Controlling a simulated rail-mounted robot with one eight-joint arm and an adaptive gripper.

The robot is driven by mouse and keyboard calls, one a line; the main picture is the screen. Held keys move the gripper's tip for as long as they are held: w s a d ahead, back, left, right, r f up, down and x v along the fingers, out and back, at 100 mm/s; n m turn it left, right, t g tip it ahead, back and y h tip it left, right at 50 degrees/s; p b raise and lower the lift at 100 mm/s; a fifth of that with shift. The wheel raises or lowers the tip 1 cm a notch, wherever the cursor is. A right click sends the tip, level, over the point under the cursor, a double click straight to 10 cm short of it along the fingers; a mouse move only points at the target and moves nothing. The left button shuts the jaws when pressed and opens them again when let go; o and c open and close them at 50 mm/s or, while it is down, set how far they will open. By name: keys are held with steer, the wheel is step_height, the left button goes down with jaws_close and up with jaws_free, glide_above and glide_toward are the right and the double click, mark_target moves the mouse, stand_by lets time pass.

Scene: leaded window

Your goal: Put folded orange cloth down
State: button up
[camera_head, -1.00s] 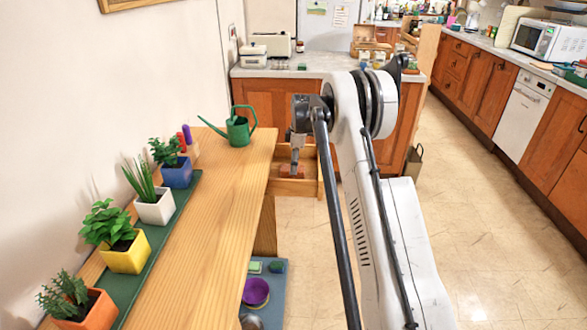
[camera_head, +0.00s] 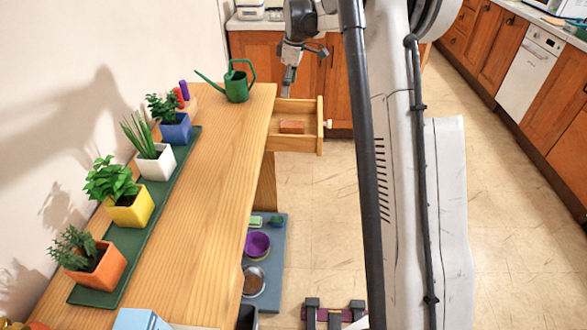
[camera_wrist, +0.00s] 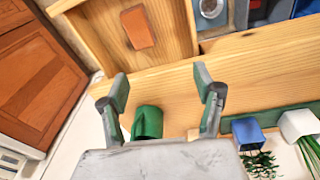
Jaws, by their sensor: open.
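The folded orange cloth (camera_head: 291,127) lies flat in the open wooden drawer (camera_head: 312,145) at the far end of the wooden table. The wrist view also shows the cloth (camera_wrist: 137,27) on the drawer floor, with nothing touching it. My gripper (camera_head: 288,88) is raised above the drawer, apart from the cloth. In the wrist view the two fingers of my gripper (camera_wrist: 161,88) are spread wide with nothing between them.
A green watering can (camera_head: 237,86) stands on the table (camera_head: 200,215) near the drawer. Several potted plants stand on a green strip (camera_head: 97,297) along the wall. Bowls, including a purple one (camera_head: 257,244), sit on a low mat. The floor right of the drawer is clear.

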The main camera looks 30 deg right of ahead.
steer(key=s+a+r+m+t, duration=0.1)
steer(key=s+a+r+m, duration=0.1)
steer(key=s+a+r, duration=0.35)
steer(key=s+a+r+m+t, duration=0.1)
steer(key=s+a+r, duration=0.15)
steer(key=s, duration=0.55)
steer(key=s+a+r+m+t, duration=0.1)
steer(key=s+a+r+m, duration=0.1)
steer(key=s+a+r, duration=0.3)
steer(key=s+a+f+m+t, duration=0.1)
steer(key=s+a+f+m, duration=0.1)
steer(key=s, duration=1)
steer(key=s+a+f+m+t, duration=0.1)
steer(key=s+a+f+m, duration=0.2)
steer(key=s, duration=0.9)
step_height(320, 180, down, 3)
steer(key=shift+a+f+t+h, duration=0.2)
steer(key=shift+a+t+h, duration=0.15)
steer(key=shift+a, duration=0.8)
